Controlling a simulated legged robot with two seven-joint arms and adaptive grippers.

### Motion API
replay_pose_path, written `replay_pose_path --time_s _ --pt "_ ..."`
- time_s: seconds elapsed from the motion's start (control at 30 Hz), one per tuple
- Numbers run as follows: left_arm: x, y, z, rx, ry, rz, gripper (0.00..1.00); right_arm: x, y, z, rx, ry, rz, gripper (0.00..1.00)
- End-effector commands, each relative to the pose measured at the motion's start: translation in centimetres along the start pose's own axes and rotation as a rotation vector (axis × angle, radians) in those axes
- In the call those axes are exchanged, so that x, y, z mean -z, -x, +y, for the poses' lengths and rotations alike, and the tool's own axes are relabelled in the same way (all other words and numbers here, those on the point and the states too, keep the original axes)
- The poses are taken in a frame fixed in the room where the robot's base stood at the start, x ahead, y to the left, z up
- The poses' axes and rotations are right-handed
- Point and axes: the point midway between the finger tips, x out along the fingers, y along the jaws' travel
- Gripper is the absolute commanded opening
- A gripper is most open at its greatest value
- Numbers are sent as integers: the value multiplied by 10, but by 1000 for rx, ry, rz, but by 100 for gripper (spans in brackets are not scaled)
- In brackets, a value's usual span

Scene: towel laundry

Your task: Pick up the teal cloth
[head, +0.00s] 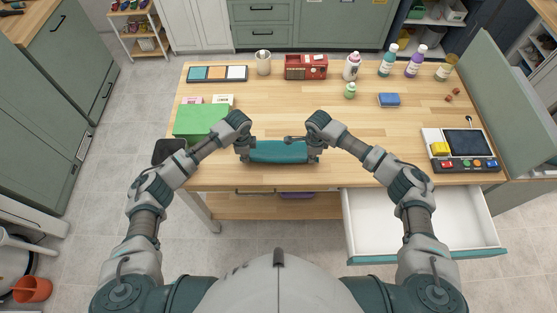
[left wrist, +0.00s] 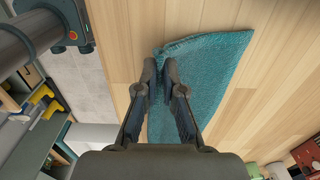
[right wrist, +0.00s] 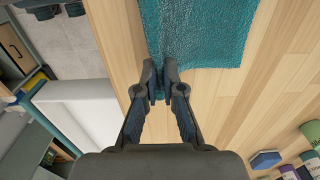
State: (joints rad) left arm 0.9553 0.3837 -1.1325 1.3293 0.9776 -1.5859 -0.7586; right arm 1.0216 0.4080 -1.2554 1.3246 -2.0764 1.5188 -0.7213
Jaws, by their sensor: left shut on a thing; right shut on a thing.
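The teal cloth (head: 279,152) lies near the front edge of the wooden table, stretched between my two grippers. My left gripper (head: 243,155) is at the cloth's left end, and in the left wrist view its fingers (left wrist: 160,68) are shut on the cloth (left wrist: 208,75) near its edge. My right gripper (head: 315,155) is at the cloth's right end, and in the right wrist view its fingers (right wrist: 160,72) are shut on the cloth's edge (right wrist: 200,32). How far the cloth is off the table is hard to tell.
A green box-like item (head: 202,121) stands left of the cloth. A white drawer (head: 415,222) is open at the front right. A console (head: 461,150) sits on the right. Bottles, a red machine (head: 306,67) and a blue sponge (head: 389,100) stand further back. The table's middle (head: 290,98) is clear.

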Motion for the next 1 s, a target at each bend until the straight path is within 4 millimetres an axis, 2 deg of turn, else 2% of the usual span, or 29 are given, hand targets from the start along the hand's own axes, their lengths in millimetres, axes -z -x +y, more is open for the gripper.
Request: replay_pose_path --time_s 0.07,0.43,0.57,0.77,1.0 --pt "0 6 0 0 1 -1 0 0 6 0 1 0 0 0" --pt "0 6 0 0 0 0 0 0 7 -1 2 0 -1 0" --pt "0 17 0 0 0 0 0 0 19 -1 3 0 -1 0" --pt "1 54 -1 4 -1 2 0 -1 58 -2 8 3 -2 0" --pt "1 114 -1 2 -1 1 0 -1 118 -2 6 2 -1 0"
